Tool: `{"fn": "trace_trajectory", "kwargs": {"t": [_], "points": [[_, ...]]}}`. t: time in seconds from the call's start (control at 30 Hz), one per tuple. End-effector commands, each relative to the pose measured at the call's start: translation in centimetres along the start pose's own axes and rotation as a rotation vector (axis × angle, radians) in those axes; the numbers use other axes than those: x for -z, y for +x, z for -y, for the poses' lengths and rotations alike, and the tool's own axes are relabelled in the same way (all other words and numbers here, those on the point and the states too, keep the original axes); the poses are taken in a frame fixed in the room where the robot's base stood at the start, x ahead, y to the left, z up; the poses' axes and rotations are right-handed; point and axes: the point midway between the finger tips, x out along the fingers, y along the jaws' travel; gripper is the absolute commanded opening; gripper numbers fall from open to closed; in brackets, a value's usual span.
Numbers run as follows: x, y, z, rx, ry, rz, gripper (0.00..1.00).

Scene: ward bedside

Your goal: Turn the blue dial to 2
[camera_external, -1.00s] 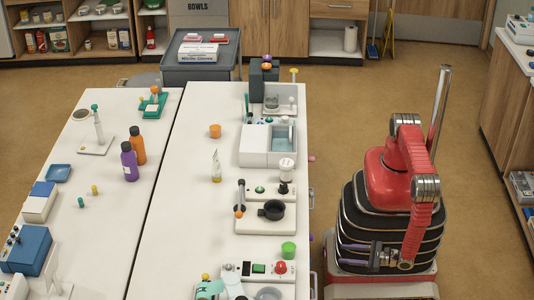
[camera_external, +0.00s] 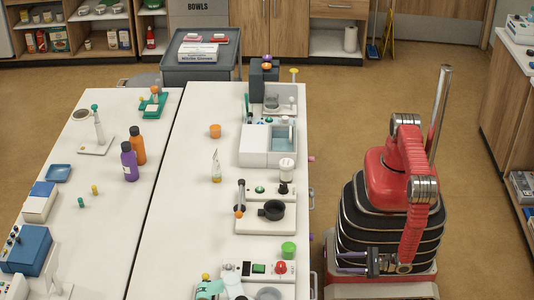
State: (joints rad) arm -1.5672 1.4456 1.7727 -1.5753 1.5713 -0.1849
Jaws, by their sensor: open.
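I cannot clearly make out a blue dial or its numbers at this size. A white unit (camera_external: 255,158) with a light blue basin and small coloured knobs stands at the right side of the long white table. A blue box (camera_external: 27,250) with dark knobs stands at the far left on the other table. My gripper (camera_external: 345,262) is open and empty. It is low in front of my own body, its fingers pointing left, to the right of the table edge and apart from everything on the table.
The long white table (camera_external: 185,215) has a clear middle strip. A narrow floor gap separates the table from my base.

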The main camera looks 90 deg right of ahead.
Motion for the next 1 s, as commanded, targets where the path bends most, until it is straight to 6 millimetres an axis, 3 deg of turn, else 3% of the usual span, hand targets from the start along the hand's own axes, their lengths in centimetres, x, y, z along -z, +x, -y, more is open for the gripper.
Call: {"fn": "trace_trajectory", "kwargs": {"t": [1.0], "points": [[0.0, 12.1, 0.1, 0.002, 0.0, -0.001, 0.44]]}}
